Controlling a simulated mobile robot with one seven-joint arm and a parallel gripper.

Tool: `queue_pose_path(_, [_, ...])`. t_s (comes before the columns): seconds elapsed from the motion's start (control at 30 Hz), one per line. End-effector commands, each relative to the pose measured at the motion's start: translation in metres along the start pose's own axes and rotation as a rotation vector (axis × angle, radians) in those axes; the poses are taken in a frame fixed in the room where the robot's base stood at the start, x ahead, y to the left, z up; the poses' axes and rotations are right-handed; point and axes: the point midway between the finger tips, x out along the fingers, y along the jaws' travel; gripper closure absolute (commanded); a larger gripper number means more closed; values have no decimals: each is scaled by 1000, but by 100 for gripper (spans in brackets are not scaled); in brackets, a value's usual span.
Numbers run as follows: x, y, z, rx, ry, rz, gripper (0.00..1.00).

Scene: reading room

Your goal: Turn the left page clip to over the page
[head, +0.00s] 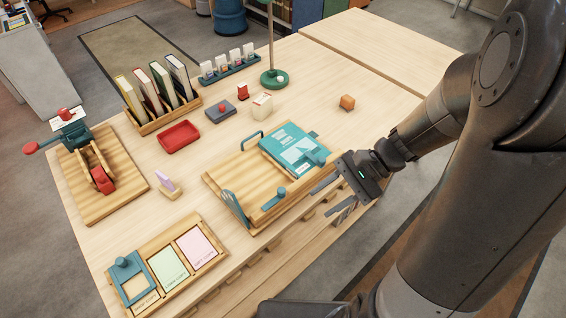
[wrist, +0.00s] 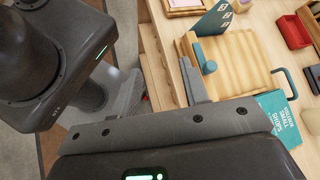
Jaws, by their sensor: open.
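A wooden book cradle (head: 222,183) stands at the table's front edge with a teal book (head: 290,143) lying on its right part. The left page clip (head: 273,199), a blue lever with a round knob, sits on the cradle's front rail, left of the book and apart from it. A second blue clip (head: 315,157) lies over the book's lower right. My gripper (head: 325,202) is open and empty, in front of and to the right of the left clip. In the wrist view the clip (wrist: 205,56) shows just beyond the right finger of my gripper (wrist: 160,66).
A teal upright plate (head: 235,208) stands at the cradle's left end. A card tray (head: 150,256) lies at the front left. A red tray (head: 179,137), a book rack (head: 167,118) and a green lamp base (head: 274,78) are farther back.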

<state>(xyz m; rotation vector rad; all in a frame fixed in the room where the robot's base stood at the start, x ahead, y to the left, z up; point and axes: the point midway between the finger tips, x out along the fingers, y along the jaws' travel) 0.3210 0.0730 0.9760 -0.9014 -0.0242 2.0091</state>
Motion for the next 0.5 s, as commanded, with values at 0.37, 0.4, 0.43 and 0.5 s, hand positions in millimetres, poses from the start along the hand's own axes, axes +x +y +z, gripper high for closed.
queue_pose_path(0.37, [19,-15,-53,348,-348,-308,59])
queue_pose_path(0.4, [20,-16,-60,381,-378,-341,59])
queue_pose_path(0.43, [21,-17,-64,404,-399,-366,59])
queue_pose_path(0.5, [22,-18,-75,453,-440,-418,59])
